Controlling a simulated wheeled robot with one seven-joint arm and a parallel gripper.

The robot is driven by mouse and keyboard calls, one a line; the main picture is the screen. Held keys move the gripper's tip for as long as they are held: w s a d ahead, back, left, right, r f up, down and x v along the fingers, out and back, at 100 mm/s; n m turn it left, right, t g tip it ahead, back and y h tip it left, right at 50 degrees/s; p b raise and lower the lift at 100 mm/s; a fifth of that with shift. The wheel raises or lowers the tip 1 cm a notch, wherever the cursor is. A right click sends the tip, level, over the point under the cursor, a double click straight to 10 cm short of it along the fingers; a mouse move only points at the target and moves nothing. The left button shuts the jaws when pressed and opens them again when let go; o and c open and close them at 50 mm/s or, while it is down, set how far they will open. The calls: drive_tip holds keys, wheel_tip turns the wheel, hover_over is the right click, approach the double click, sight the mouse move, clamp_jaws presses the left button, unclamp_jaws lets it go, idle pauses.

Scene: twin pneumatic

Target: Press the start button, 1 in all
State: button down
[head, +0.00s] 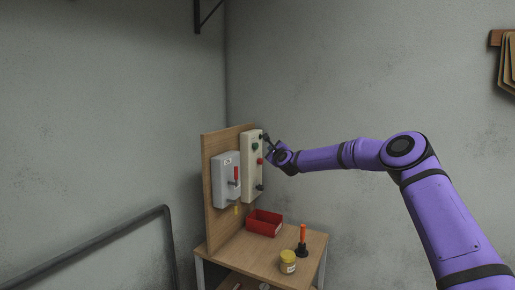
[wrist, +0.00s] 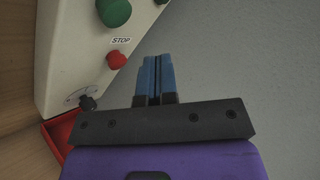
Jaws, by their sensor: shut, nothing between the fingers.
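A cream control box (head: 249,172) is mounted on an upright wooden board, with a green button (head: 255,147) on its upper part. The green button also shows large at the top of the wrist view (wrist: 113,12), cut by the frame edge; its label is not readable. A red button (wrist: 117,59) marked STOP sits below it on the box. My gripper (head: 266,138) is beside the upper part of the box in the head view. Its blue fingers (wrist: 154,62) are shut and empty, apart from the red button in the wrist view. Whether they touch the box is unclear.
A black knob (wrist: 88,103) sits low on the box. A grey switch box (head: 225,180) with a red lever is on the same board (head: 208,150). Below are a red bin (head: 264,222), a yellow jar (head: 287,262) and an orange-handled tool (head: 302,237) on a table.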

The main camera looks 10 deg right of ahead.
drive_tip(key=shift+w+a, duration=0.45)
drive_tip(key=shift+a, duration=0.2)
drive_tip(key=shift+w+a, duration=0.45)
drive_tip(key=shift+a, duration=0.15)
drive_tip(key=shift+a, duration=0.1)
idle(1.1)
drive_tip(key=shift+w+a, duration=0.25)
drive_tip(key=shift+w+a, duration=0.3)
drive_tip(key=shift+a, duration=0.1)
idle(1.0)
idle(0.3)
drive_tip(key=shift+s+d, duration=0.6)
drive_tip(key=shift+d, duration=0.05)
drive_tip(key=shift+s+d, duration=0.75)
drive_tip(key=shift+d, duration=0.3)
drive_tip(key=shift+s+d, duration=0.7)
drive_tip(key=shift+d, duration=0.3)
